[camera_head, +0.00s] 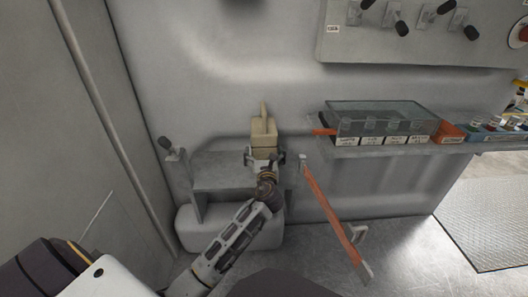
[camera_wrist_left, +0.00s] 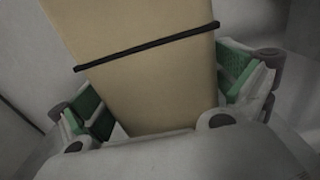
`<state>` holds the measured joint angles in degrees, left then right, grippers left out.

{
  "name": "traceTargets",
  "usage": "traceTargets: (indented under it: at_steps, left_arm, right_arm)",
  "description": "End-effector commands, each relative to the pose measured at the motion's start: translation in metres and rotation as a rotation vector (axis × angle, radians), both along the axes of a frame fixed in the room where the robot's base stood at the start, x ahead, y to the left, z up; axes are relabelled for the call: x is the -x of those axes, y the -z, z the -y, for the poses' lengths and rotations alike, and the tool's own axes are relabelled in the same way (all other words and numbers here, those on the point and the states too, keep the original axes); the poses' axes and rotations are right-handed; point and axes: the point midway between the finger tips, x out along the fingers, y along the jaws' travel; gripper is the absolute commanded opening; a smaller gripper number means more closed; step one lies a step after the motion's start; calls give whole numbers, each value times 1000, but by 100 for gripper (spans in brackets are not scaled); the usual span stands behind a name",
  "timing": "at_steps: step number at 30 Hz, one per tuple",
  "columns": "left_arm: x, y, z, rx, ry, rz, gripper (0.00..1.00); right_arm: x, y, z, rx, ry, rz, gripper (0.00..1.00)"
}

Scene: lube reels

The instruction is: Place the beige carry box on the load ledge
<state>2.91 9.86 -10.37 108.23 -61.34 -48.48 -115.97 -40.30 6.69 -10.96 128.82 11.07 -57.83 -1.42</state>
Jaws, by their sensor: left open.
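The beige carry box (camera_head: 263,136) is upright against the grey wall, with a handle-like piece on top. It stands at the right rear end of a grey ledge (camera_head: 222,174); my gripper hides its base, so I cannot tell if it rests there. My left gripper (camera_head: 264,158) is at the lower front of the box. In the left wrist view the box (camera_wrist_left: 145,85), with a dark strap across it, is between the green-padded fingers of my open left gripper (camera_wrist_left: 160,100). My right gripper is not in view.
A shelf (camera_head: 375,150) with a clear-lidded bin and small parts juts from the wall at right. An orange bar (camera_head: 335,220) slants down below it. A black-knobbed lever (camera_head: 166,145) stands left of the ledge. A lever panel (camera_head: 420,45) hangs above.

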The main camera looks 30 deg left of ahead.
Motion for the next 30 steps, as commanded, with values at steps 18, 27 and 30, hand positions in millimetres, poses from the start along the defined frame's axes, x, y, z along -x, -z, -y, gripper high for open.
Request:
traceTargets:
  at_steps: [18, 27, 30]
  left_arm:
    - [55, -1, 34, 1, 2, 0, 100]
    - [82, -1, 51, 0, 1, 0, 100]
    - [88, -1, 55, 1, 1, 1, 100]
  right_arm:
    - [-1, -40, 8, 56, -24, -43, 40]
    - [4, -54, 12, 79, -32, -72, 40]
    - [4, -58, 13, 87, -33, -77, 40]
